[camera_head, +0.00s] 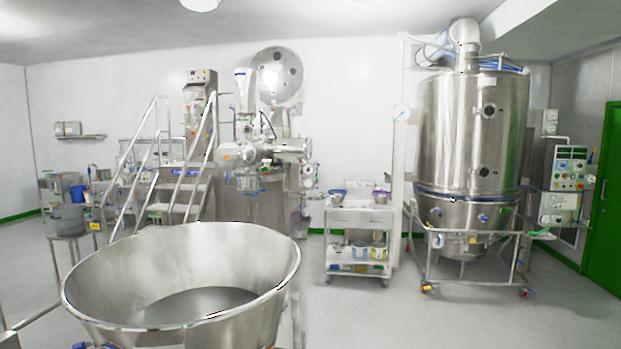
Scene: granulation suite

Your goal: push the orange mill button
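A steel processing machine (240,150) with a round housing and a large disc-shaped lid stands at the back, left of the middle. A small orange spot (226,157) shows on its left side. It is too small to tell whether it is a button. A control box (200,76) with small knobs tops the column behind the steps. A control panel (571,168) with several coloured buttons stands at the far right, but I cannot tell which of them is orange. My gripper is not in view.
A large open steel bowl (190,262) fills the near left. Steps with handrails (178,205) stand before the machine. The floor (390,315) at front right is clear.

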